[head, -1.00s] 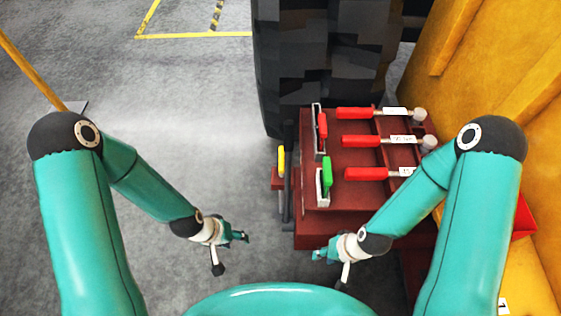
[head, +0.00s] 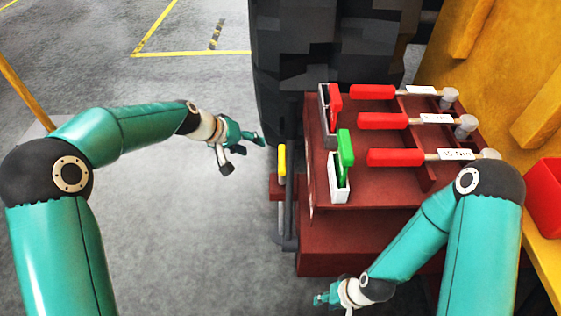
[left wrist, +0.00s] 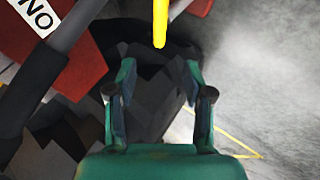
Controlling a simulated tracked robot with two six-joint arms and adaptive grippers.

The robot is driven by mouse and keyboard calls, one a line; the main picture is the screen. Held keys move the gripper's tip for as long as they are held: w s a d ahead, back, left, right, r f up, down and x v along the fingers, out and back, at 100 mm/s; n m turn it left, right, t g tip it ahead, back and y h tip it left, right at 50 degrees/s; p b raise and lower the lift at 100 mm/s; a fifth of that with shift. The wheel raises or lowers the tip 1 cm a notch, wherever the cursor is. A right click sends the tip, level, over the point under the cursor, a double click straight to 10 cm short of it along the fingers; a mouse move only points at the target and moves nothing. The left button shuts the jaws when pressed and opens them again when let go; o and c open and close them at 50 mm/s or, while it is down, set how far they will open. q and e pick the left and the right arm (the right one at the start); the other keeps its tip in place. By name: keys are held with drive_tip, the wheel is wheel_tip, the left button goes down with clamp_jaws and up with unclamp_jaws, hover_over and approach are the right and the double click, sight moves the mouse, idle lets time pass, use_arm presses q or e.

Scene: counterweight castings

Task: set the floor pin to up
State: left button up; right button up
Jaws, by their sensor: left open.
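An upright yellow-handled pin (head: 282,160), which looks like the floor pin, stands in a small red bracket at the left side of the red console (head: 380,188). Its yellow handle shows at the top of the left wrist view (left wrist: 161,22). My left gripper (head: 247,141) is open and empty, to the left of the yellow handle and apart from it. Its two fingers (left wrist: 159,78) stand spread in the left wrist view, with the handle beyond them. My right gripper (head: 322,298) is low in front of the console, too small to judge its jaws.
The console carries a red lever (head: 335,103), a green lever (head: 345,148) and several red-handled rods. A dark stacked column (head: 310,60) stands behind the pin. A yellow structure (head: 505,70) is on the right. The grey floor (head: 150,230) on the left is clear.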

sight(281, 157)
use_arm(q)
drive_tip(key=b+x, duration=0.1)
drive_tip(key=x, duration=1.4)
drive_tip(key=shift+d+f, duration=0.1)
drive_tip(key=shift+f, duration=0.1)
drive_tip(key=shift+r, duration=0.1)
clamp_jaws()
drive_tip(key=shift+d, duration=0.1)
